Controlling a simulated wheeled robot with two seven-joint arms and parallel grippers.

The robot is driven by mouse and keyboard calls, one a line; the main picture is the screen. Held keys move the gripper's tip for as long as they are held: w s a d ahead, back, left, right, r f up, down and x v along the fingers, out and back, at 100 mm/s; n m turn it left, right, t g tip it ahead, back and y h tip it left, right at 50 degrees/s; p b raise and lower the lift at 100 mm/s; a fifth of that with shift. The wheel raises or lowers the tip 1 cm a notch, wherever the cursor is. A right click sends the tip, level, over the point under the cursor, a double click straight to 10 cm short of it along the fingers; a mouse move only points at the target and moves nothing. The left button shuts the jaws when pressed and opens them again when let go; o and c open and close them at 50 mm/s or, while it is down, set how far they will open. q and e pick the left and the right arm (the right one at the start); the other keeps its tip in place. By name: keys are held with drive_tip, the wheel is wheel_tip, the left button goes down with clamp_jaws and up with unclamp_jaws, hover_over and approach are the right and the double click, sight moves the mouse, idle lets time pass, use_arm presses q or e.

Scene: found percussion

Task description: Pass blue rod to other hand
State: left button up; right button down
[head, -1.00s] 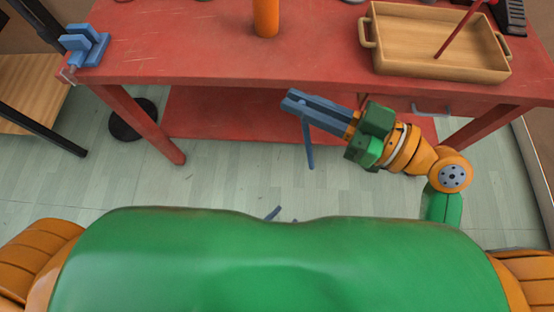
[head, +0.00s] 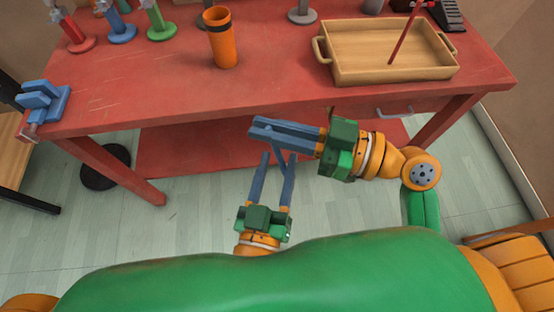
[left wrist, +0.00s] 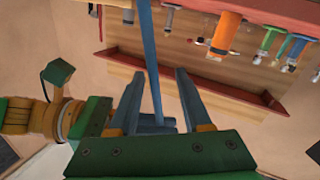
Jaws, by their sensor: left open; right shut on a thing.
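The blue rod (head: 279,155) hangs from my right gripper (head: 256,130), which is shut on it in front of the table. In the left wrist view the blue rod (left wrist: 149,50) runs from the top edge down between my left fingers. My left gripper (head: 277,158) is just below the right one, open, with a finger on either side of the rod. It also shows open in the left wrist view (left wrist: 160,76), with gaps beside the rod. The two grippers nearly overlap in the head view, and part of the rod is hard to separate from the fingers.
The red table (head: 270,90) is beyond my grippers. On it are a wooden tray (head: 328,62) holding a red stick (head: 404,42), an orange cup (head: 222,45), several coloured stands and a blue vise (head: 42,103) at the left corner.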

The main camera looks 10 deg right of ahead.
use_arm(q)
drive_tip(key=shift+w+d, duration=0.1)
drive_tip(key=shift+w, duration=0.25)
clamp_jaws()
use_arm(e)
drive_tip(key=c, duration=0.8)
unclamp_jaws()
drive_tip(key=shift+c, duration=0.2)
